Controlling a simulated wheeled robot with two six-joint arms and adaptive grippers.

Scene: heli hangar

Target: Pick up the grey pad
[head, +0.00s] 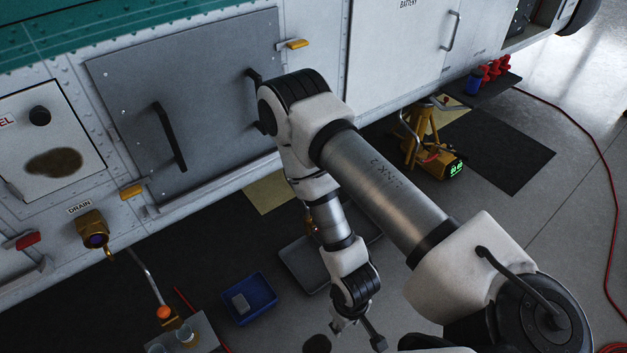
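A small grey pad (240,303) lies in a shallow blue tray (263,313) on the floor at the lower middle of the head view. My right arm comes in from the right and bends down. Its gripper (356,336) is near the bottom edge, to the right of the blue tray and apart from the pad. Its fingers look spread, with nothing seen between them. My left gripper is not in view.
A dark grey tray (300,262) lies behind my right forearm, partly hidden. The white panelled fuselage (215,180), with handles and a drain fitting (94,236), borders the floor. A yellow jack (424,140) stands further right.

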